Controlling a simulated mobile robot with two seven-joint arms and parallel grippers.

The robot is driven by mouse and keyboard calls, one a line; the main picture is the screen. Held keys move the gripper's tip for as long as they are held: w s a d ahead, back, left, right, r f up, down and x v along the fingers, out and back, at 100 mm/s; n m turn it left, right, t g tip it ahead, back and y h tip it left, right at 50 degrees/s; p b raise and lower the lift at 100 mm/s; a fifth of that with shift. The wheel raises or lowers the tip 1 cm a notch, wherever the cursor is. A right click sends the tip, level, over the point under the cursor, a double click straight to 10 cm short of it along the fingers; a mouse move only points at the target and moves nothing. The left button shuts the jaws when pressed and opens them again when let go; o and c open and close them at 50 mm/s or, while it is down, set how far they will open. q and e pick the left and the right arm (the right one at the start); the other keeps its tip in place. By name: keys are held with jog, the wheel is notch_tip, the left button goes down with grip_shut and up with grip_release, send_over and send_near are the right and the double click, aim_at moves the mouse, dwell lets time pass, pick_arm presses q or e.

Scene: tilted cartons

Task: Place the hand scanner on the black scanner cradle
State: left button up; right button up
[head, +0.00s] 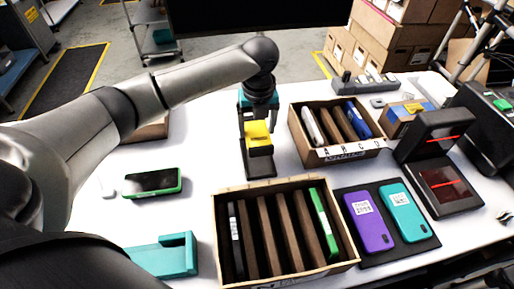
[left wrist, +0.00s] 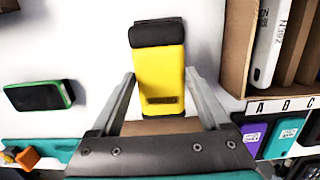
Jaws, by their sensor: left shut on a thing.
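The hand scanner (head: 257,134) is yellow, with a black end that shows in the left wrist view (left wrist: 157,33). My left gripper (head: 259,108) is shut on it from above, one finger on each side of the yellow body. The black scanner cradle (head: 261,168) stands on the white table directly below the scanner in the head view. I cannot tell whether the scanner touches the cradle, as the gripper and scanner hide part of it. My right gripper is not in view.
A carton with dividers (head: 222,215) stands in front, a lettered carton (head: 345,153) to the right. A green-edged phone (head: 153,182) and teal holder (head: 165,257) lie left. Purple (head: 368,222) and teal (head: 403,212) phones lie on a dark mat. A black device with red lines (head: 437,198) stands right.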

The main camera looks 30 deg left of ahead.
aim_at(258, 133)
pick_arm(q)
jog(key=shift+f+b, duration=0.6)
jog(key=shift+f, duration=2.95)
jog(key=shift+f, duration=0.1)
jog(key=o, duration=1)
jog(key=shift+f, duration=0.1)
jog(key=shift+o, duration=0.2)
jog(key=r, duration=0.4)
jog(key=r+p, duration=0.1)
jog(key=r, duration=0.3)
jog(key=s+d+r+p, duration=0.1)
jog(key=r, duration=0.3)
jog(key=shift+s+r, duration=0.1)
jog(key=shift+r, duration=0.05)
